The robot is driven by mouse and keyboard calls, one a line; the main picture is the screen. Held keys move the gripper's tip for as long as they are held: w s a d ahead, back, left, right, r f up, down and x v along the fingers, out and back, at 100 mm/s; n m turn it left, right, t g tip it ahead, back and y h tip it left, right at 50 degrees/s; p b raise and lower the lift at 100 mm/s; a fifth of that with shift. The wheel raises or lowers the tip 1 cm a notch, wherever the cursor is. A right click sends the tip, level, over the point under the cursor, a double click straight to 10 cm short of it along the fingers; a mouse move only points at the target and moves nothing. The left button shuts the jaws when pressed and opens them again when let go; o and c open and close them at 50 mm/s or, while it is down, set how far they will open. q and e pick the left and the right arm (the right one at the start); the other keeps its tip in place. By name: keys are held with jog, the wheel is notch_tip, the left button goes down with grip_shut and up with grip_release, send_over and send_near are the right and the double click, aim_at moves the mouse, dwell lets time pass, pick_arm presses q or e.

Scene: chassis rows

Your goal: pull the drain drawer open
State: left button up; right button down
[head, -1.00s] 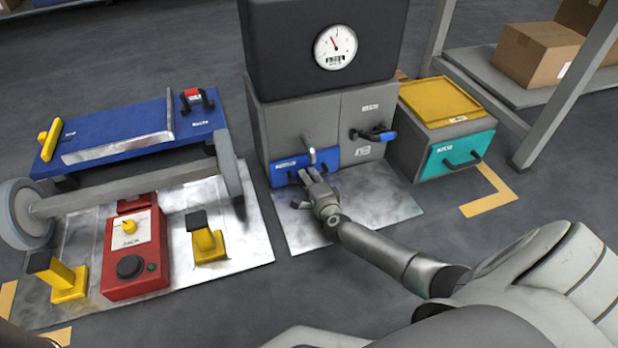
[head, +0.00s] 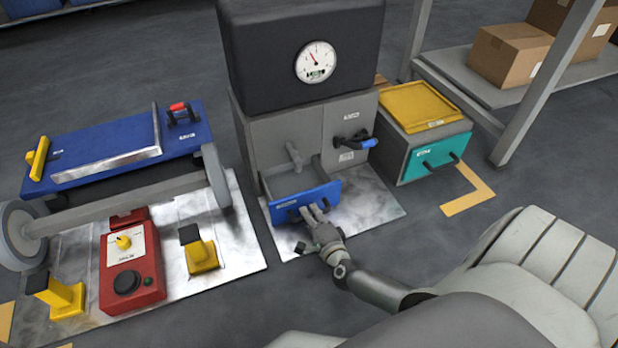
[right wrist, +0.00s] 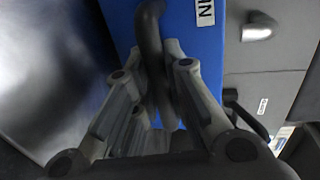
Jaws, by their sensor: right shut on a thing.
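The drain drawer (head: 319,193) has a blue front with a white label and a dark handle. It stands out from the lower left of the grey cabinet (head: 346,113), partly open. My right gripper (head: 316,213) is at the front of the drawer, shut on its handle. In the right wrist view, the dark handle (right wrist: 150,35) runs between the two fingers of my right gripper (right wrist: 170,85), against the blue drawer front (right wrist: 185,20). My left gripper is not in view.
A grey spout (head: 293,155) hangs above the drawer. A blue-handled valve (head: 368,143) is on the cabinet's right. A box with a teal front (head: 428,160) stands to the right, and a red control box (head: 133,262) to the left. Metal plate and floor lie before the drawer.

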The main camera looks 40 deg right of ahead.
jog(key=c, duration=1.5)
grip_release()
jog(key=shift+o, duration=0.2)
jog(key=v, duration=1.2)
